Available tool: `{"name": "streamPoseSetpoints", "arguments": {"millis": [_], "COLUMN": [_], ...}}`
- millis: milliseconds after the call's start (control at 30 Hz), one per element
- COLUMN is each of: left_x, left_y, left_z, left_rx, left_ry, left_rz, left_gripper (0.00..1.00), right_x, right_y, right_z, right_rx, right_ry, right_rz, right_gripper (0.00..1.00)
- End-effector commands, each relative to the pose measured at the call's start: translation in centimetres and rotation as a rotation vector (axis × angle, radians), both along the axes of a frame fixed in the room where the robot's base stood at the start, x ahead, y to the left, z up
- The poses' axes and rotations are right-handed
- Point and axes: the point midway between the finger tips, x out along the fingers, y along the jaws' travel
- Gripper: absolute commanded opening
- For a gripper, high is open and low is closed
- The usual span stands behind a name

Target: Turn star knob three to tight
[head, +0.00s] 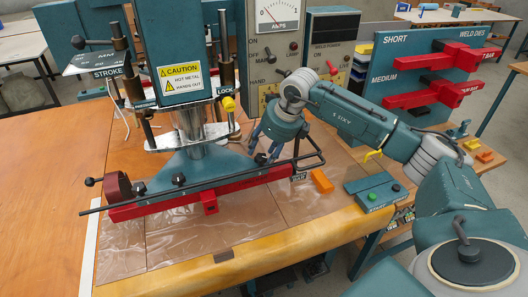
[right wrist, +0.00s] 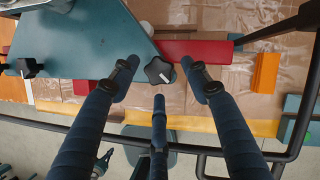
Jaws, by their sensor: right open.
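A black star knob (right wrist: 159,70) sits at the corner of the teal plate (right wrist: 90,40) in the right wrist view. It lies between the spread fingertips of my right gripper (right wrist: 159,80), and I see no clear contact. In the head view my right gripper (head: 265,152) hangs over the right end of the teal plate (head: 215,165) and hides this knob. Two other star knobs, one left (head: 138,188) and one middle (head: 178,180), show on the plate's front edge. The right gripper is open and empty. The left gripper is out of view.
A black bar frame (head: 312,160) runs close to my right gripper. A red die bar (head: 150,210) lies along the plate's front. An orange block (head: 321,181) and a button box (head: 377,192) stand right. The welder column (head: 185,60) rises behind. The table's left is clear.

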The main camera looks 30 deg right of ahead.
Motion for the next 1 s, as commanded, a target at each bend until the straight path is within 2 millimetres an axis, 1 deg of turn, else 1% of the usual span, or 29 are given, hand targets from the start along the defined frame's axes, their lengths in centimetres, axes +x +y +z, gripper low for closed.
{"name": "streamPoseSetpoints", "arguments": {"millis": [133, 367, 400, 467, 500, 600, 833, 1000], "left_x": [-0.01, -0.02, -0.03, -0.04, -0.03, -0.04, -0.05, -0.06], "left_y": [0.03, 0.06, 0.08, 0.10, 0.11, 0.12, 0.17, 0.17], "left_z": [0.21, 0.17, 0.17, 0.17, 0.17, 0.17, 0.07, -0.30], "left_rx": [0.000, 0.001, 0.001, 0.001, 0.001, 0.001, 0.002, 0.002], "left_ry": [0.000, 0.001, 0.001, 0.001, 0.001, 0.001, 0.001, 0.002], "left_rz": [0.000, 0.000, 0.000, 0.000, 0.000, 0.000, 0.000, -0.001], "left_gripper": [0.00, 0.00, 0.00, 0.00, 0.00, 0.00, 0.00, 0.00], "right_x": [0.25, 0.27, 0.28, 0.28, 0.28, 0.25, 0.20, 0.15], "right_y": [0.01, 0.02, 0.02, 0.02, 0.02, -0.02, -0.08, 0.00], "right_z": [-0.71, -0.81, -0.80, -0.80, -0.79, -0.80, -0.87, -0.97], "right_rx": [-0.001, -0.002, -0.002, -0.001, -0.001, -0.002, -0.004, -0.005], "right_ry": [0.001, 0.000, 0.000, 0.000, 0.000, 0.002, 0.002, 0.004], "right_rz": [0.000, -0.001, -0.001, -0.002, -0.002, -0.002, -0.013, -0.063], "right_gripper": [0.47, 0.47, 0.43, 0.31, 0.23, 0.05, 0.04, 0.04]}}
